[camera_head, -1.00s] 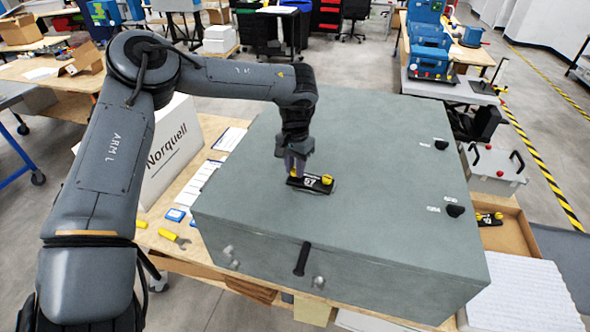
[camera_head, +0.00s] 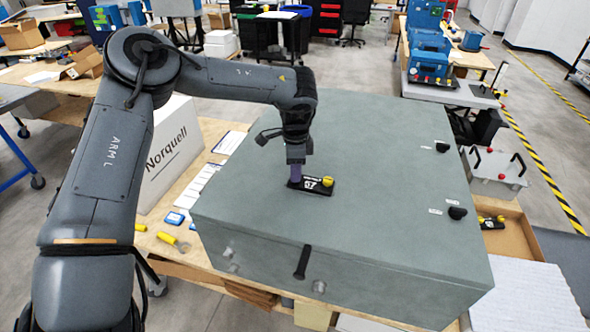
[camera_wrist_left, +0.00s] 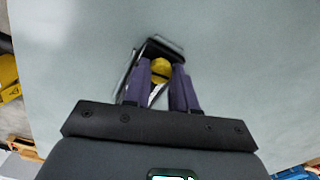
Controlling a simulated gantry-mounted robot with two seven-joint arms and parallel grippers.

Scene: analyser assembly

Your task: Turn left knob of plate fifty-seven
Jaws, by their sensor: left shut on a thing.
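The black plate with a white number label (camera_head: 316,186) lies on top of the large grey-green case. The number looks upside down and is hard to read. Its right yellow knob (camera_head: 327,182) shows free and uncovered. My left gripper (camera_head: 295,179) points down over the plate's left end and hides the left knob in the head view. In the left wrist view, a yellow knob (camera_wrist_left: 161,69) sits between the two purple fingers of the same gripper (camera_wrist_left: 160,85), which are shut on it. My right gripper is not in view.
The grey-green case (camera_head: 375,140) has a wide flat top, mostly clear. Two black knobs (camera_head: 456,212) stand at its right side. A tray (camera_head: 512,228) with another yellow-knobbed plate is to the right. A white Norquell box (camera_head: 170,150) stands to the left.

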